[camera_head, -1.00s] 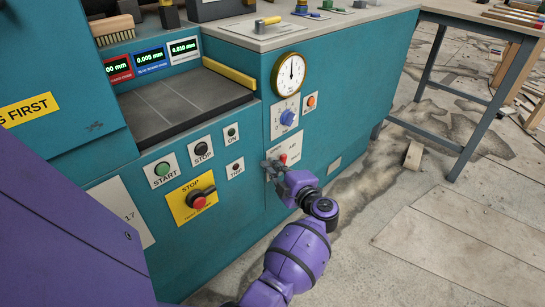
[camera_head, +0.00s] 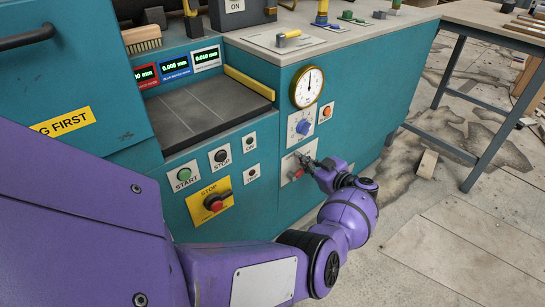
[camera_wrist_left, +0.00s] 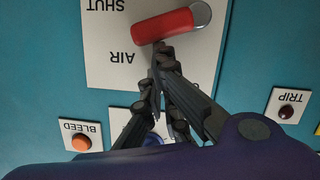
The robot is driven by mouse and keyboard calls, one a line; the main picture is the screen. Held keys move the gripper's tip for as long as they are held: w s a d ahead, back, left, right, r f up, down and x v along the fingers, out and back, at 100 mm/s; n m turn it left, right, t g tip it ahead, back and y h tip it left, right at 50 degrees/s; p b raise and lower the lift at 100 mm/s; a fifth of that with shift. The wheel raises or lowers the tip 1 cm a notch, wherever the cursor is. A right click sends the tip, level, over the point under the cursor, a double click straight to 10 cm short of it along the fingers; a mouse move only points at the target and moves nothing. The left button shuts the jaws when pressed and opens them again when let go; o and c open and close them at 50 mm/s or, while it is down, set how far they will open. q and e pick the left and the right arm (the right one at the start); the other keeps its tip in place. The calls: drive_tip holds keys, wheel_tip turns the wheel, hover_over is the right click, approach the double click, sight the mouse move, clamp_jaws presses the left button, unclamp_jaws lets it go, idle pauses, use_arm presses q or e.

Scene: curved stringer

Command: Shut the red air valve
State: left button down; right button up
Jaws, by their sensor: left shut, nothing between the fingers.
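The red air valve lever (camera_head: 297,174) is on a white plate on the teal machine front, below the blue dial. In the left wrist view the red lever (camera_wrist_left: 163,25) lies nearly level, its grey round end at the right. The words SHUT and AIR read upside down on the plate (camera_wrist_left: 110,65). My left gripper (camera_head: 303,157) is at the plate, just above the lever in the head view. In the wrist view its closed fingertips (camera_wrist_left: 160,48) are at the lever's lower edge; I cannot tell whether they touch. My right gripper is not in view.
Above the valve are a blue dial (camera_head: 299,127), an orange bleed button (camera_head: 327,112) and a round gauge (camera_head: 308,87). The red stop switch (camera_head: 215,204) on a yellow plate is to the left. A grey-legged bench (camera_head: 485,140) stands at the right.

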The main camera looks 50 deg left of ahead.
use_arm(q)
drive_tip(key=shift+w+d+f+m+g+b, duration=0.15)
drive_tip(key=shift+w+f+m+b, duration=0.15)
drive_tip(key=shift+w+m+b, duration=0.25)
drive_tip(key=shift+w+f+m+g+b, duration=0.15)
drive_tip(key=shift+w+f+m+b, duration=0.2)
drive_tip(key=shift+w+b, duration=0.35)
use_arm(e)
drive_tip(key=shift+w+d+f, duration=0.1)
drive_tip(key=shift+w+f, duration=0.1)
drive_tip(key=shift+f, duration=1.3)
use_arm(q)
drive_tip(key=shift+s, duration=0.1)
wheel_tip(320, 180, up, 5)
drive_tip(key=p, duration=0.4)
drive_tip(key=shift+s+f+p, duration=0.1)
drive_tip(key=shift+f+p, duration=0.05)
drive_tip(key=shift+p, duration=0.15)
drive_tip(key=p, duration=0.1)
approach(302, 147)
drive_tip(key=d, duration=0.4)
drive_tip(key=shift+s, duration=0.1)
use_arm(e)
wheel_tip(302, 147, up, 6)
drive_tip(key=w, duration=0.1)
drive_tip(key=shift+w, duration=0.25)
